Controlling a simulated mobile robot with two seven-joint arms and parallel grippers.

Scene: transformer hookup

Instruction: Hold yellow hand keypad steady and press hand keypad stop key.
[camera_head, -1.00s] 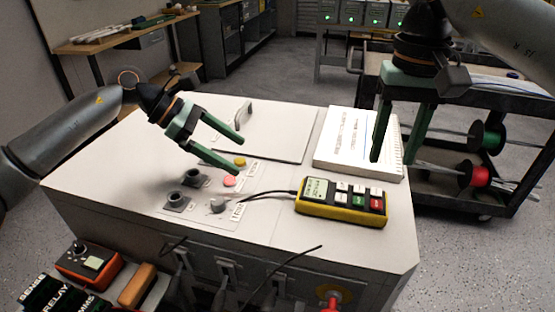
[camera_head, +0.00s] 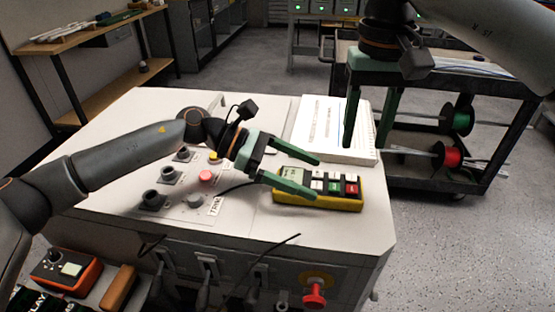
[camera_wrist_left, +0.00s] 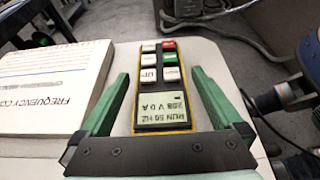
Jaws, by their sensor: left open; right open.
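The yellow hand keypad (camera_head: 345,203) lies flat on the white cabinet top, with a small display and several white keys, one green key and one red key (camera_head: 351,188). In the left wrist view the keypad (camera_wrist_left: 159,93) lies between the open fingers, its display (camera_wrist_left: 163,108) near the palm and the red key (camera_wrist_left: 169,45) at the far end. The display reads RUN 50 HZ. My left gripper (camera_head: 318,178) is open around the display end; I cannot tell whether the fingers touch its sides. My right gripper (camera_head: 368,125) is open and empty, above the thick book.
The white book (camera_head: 322,130) lies behind the keypad. A red emergency knob (camera_head: 314,294) is on the cabinet front. A black cart (camera_head: 440,178) with spools stands right.

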